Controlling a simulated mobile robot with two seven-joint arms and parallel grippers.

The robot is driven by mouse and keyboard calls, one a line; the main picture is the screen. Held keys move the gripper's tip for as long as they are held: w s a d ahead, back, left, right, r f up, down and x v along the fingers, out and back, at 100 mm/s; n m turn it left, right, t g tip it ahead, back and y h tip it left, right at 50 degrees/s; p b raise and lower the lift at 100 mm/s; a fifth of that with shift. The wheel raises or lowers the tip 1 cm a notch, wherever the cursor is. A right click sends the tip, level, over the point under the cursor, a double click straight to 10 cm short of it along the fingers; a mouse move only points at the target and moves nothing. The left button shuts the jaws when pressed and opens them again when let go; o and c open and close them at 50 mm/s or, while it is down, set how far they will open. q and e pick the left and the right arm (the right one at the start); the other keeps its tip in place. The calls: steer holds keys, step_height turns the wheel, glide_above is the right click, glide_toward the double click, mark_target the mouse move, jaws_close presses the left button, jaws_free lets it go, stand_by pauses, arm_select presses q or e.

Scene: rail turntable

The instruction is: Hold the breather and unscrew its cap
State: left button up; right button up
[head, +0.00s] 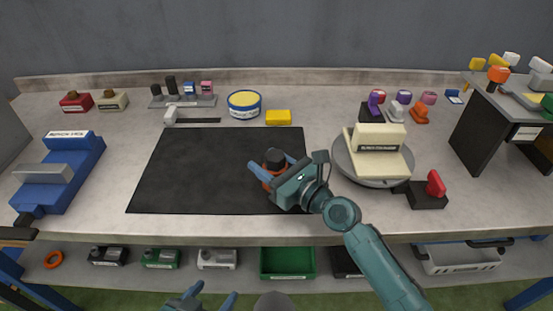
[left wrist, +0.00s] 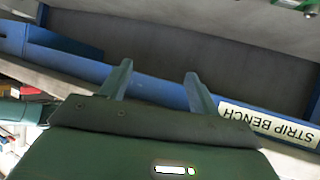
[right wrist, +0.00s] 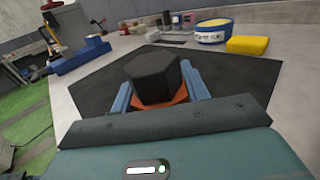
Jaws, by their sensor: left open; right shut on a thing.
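The breather's black cap (head: 274,158) sits on top of its orange body (head: 267,182), over the right part of the black mat (head: 190,170). My right gripper (head: 264,174) is shut on the breather from the right, its blue fingers on either side of the orange body. In the right wrist view the dark faceted cap (right wrist: 153,78) stands above the orange rim (right wrist: 158,105) between the fingers. Whether the breather touches the mat is hidden. My left gripper (head: 215,292) is open and empty, low in front of the bench edge; its spread fingers (left wrist: 157,74) show in the left wrist view.
A turntable (head: 342,165) carrying a cream block stands right of the mat. A blue vice (head: 62,180) is at the left. A yellow sponge (head: 278,117) and a round tin (head: 244,104) lie behind the mat. The bench's front edge (head: 190,228) lies beyond my left gripper.

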arm_select(q)
steer(key=w+d+r+n+g+h, duration=0.1)
steer(key=w+d+r+n+h, duration=0.25)
steer(key=d+r+n, duration=0.3)
step_height(320, 180, up, 25)
steer(key=g+y, duration=0.6)
steer(key=y, duration=0.3)
glide_above(276, 157)
steer(key=s+d, duration=0.1)
steer(key=s, duration=0.4)
steer(key=x, duration=1.1)
steer(key=shift+w+d+f, duration=0.1)
steer(key=shift+w+f, duration=0.2)
steer(key=shift+f, duration=0.05)
